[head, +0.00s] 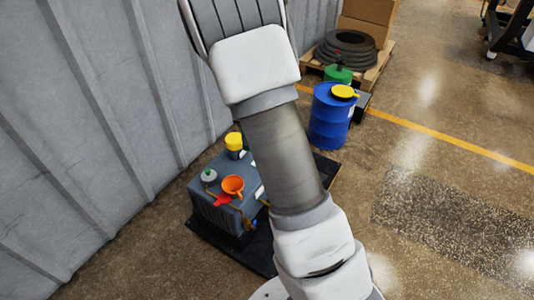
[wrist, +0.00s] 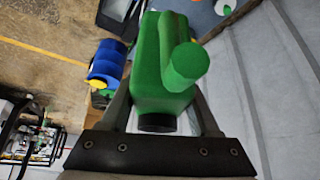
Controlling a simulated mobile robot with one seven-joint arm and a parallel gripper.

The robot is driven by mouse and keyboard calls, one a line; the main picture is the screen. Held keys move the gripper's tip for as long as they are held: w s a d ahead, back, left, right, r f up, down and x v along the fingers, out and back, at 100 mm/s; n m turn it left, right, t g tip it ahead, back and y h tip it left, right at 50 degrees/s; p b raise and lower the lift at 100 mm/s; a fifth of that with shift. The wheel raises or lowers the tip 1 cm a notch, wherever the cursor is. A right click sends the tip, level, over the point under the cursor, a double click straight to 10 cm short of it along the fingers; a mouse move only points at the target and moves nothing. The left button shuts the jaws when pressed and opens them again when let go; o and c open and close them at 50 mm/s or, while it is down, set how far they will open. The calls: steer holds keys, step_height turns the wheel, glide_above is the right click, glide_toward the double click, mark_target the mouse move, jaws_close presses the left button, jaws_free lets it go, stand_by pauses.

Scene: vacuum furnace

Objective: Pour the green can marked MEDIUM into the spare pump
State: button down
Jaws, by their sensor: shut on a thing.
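My gripper (wrist: 165,95) is shut on a green can (wrist: 160,65), which fills the middle of the wrist view between the two fingers. The can has a round green part facing the camera and a black round end near the gripper's base. I see no MEDIUM marking on it, and I cannot tell its tilt. In the head view my arm hides the gripper and most of what is behind it. A grey box-shaped pump (head: 207,204) stands low by the wall, partly behind my arm. An orange funnel (head: 233,184) is on its top.
A yellow-capped container (head: 234,141) and a small grey-green knob (head: 209,175) show at the pump. A blue drum (head: 327,122) with a yellow funnel (head: 344,91) stands right of it, another green container (head: 338,74) behind. The ribbed wall is close left; floor at right is open.

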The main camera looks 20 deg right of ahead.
steer(key=w+d+f+m+g+h+b, duration=0.1)
steer(key=w+d+f+b, duration=0.3)
steer(key=f, duration=0.5)
steer(key=w+d+f+m+g+h+b, duration=0.1)
steer(key=w+d+f+m+b, duration=0.3)
steer(key=w+f+b, duration=0.3)
steer(key=w+d+f+m+h+b, duration=0.1)
steer(key=w+d+f+b, duration=0.3)
steer(key=f, duration=0.7)
steer(key=w+m+b, duration=0.1)
steer(key=b, duration=0.1)
steer(key=shift+w+d+m+g+h+b, duration=0.25)
steer(key=shift+d+m+g+h+b, duration=0.05)
steer(key=shift+d+m+g, duration=0.1)
steer(key=s+a+f+h+p, duration=0.1)
steer(key=s+a+f+p, duration=0.1)
steer(key=a+p, duration=0.2)
steer(key=shift+s+a+f+t, duration=0.2)
steer(key=shift+s+a+t, duration=0.2)
steer(key=shift+a, duration=0.9)
steer(key=shift+h, duration=0.3)
steer(key=shift+r+h, duration=0.3)
steer(key=shift+d+r, duration=0.1)
steer(key=shift+r+h, duration=0.3)
steer(key=shift+r+t, duration=0.15)
steer(key=shift+t, duration=0.15)
